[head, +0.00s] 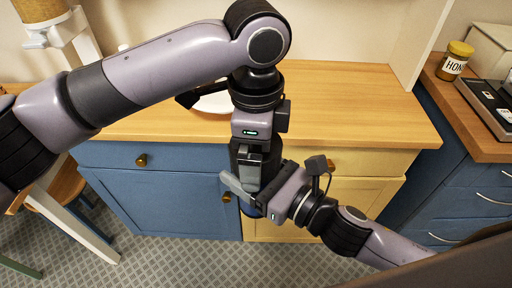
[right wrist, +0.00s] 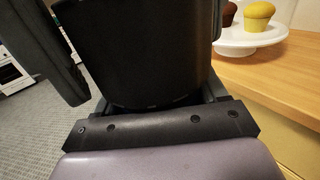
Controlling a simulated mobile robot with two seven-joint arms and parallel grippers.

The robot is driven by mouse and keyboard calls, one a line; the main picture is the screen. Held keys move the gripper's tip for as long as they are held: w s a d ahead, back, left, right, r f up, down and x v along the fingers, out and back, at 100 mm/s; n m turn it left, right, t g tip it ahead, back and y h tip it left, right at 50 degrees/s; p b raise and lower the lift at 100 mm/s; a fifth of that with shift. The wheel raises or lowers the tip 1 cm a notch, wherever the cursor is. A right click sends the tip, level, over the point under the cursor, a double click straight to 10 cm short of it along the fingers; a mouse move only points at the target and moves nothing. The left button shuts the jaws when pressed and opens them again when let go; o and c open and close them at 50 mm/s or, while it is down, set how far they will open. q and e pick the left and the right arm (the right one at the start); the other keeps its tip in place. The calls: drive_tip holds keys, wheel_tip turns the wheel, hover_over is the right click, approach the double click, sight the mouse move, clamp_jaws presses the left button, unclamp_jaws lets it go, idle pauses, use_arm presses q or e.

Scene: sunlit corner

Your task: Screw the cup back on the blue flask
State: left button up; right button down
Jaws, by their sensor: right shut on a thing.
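My right gripper (head: 245,190) comes in from the lower right, in front of the counter, and is shut around an upright dark cylinder. The dark cylinder (right wrist: 150,45) fills the middle of the right wrist view between the fingers. A little blue of the flask (head: 250,211) shows just below my right gripper in the head view. My left gripper (head: 251,153) points down from above, directly over my right gripper. Its fingertips are mostly hidden, so whether they hold anything is unclear. I cannot make out the cup separately from the dark parts.
The wooden counter (head: 345,105) has free room at right. A white stand (right wrist: 248,40) with cupcakes stands on it, mostly hidden by my left arm in the head view. A honey jar (head: 455,61) stands on the right-hand counter. A stool (head: 66,187) is at left.

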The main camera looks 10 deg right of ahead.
use_arm(q)
drive_tip(key=shift+r, duration=0.1)
wheel_tip(320, 180, up, 12)
drive_tip(key=shift+f, duration=0.1)
idle(0.4)
idle(0.4)
